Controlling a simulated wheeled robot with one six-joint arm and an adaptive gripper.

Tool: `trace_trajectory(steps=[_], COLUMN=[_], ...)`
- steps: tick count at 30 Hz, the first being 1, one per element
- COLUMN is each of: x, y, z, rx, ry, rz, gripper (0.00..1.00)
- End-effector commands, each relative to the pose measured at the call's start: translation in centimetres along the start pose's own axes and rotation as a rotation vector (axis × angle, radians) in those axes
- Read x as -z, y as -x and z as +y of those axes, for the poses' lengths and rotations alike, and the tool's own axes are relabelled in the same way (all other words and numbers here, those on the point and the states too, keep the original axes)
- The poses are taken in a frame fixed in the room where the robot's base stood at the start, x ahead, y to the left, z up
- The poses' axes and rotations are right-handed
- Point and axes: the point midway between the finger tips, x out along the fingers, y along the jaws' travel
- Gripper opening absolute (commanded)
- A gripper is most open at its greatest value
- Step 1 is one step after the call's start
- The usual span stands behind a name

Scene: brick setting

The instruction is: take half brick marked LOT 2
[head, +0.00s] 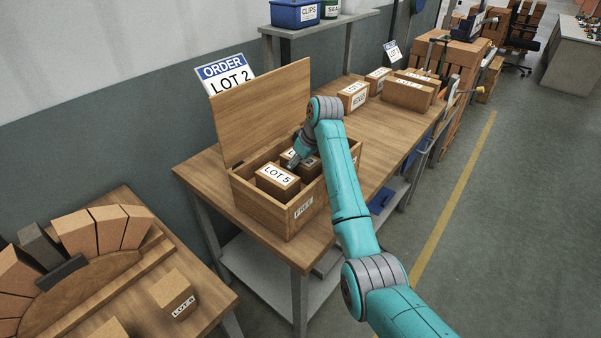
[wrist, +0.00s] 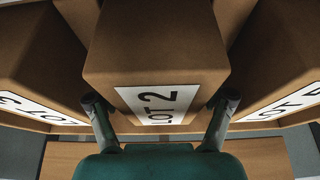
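The half brick marked LOT 2 (wrist: 155,48) is brown with a white label and fills the middle of the wrist view. My gripper (wrist: 160,103) is open, with one dark finger at each side of this brick's labelled end. I cannot tell if the fingers touch it. In the head view my gripper (head: 299,158) reaches down into an open wooden box (head: 260,212). The brick under it is largely hidden there and its label cannot be read in full.
The LOT 5 brick (head: 277,180) sits in the box's front. Neighbouring bricks stand close on the left (wrist: 35,55) and right (wrist: 283,55) in the wrist view. The raised lid (head: 262,112) stands behind. An ORDER LOT 2 sign (head: 226,74) is beyond it. A LOT-marked brick (head: 172,293) lies on the near table.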

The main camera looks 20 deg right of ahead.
Motion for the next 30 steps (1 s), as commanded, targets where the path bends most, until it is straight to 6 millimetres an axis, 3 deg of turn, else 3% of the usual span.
trace_trajectory(steps=[1, 8, 19, 30], x=[0.0, 0.0, 0.4, 3.0], y=[0.0, -0.1, 0.9, 7.0], z=[0.0, 0.0, 0.0, 0.1], rx=[0.000, 0.001, -0.001, -0.002], ry=[0.000, 0.000, 0.001, 0.002], rz=[0.000, -0.001, 0.001, 0.004], gripper=[0.58, 0.01, 0.00, 0.00])
